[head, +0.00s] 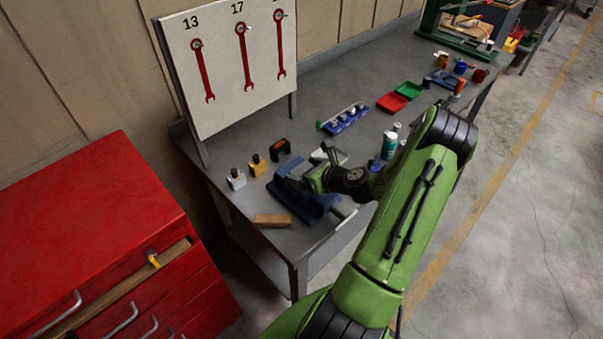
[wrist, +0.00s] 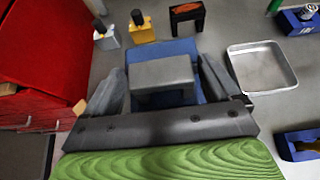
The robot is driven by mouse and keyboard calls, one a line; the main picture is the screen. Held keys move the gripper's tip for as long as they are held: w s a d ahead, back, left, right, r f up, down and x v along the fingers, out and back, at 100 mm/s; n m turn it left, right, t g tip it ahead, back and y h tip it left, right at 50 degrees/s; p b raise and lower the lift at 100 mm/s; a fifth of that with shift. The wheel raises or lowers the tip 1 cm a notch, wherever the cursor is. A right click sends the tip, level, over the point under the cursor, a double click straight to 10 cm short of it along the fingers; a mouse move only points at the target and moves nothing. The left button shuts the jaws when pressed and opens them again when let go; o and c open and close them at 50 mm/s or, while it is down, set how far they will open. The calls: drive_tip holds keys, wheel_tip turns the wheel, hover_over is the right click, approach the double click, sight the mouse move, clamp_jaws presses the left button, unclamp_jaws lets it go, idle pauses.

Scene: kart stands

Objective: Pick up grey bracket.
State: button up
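The grey bracket (wrist: 162,72) shows in the wrist view as a blocky piece with a flat top and a darker recess in its near side. It is in front of the blue vise (wrist: 176,48); whether it touches the vise is hard to tell. My gripper (wrist: 162,90) is open, with one finger on each side of the bracket and narrow gaps visible. In the head view my gripper (head: 312,183) is low over the blue vise (head: 318,205) at the bench's near end, and the arm largely hides the bracket.
A metal tray (wrist: 233,68) lies to the right of the vise. A white-grey bottle (head: 236,179), a yellow one (head: 257,166) and a black-orange bracket (head: 280,147) stand behind. A wooden block (head: 272,220) lies at the near edge. The red cabinet (head: 90,220) stands left.

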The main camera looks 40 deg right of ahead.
drive_tip(key=c, duration=0.9)
drive_tip(key=shift+r, duration=0.1)
drive_tip(key=shift+c, duration=0.8)
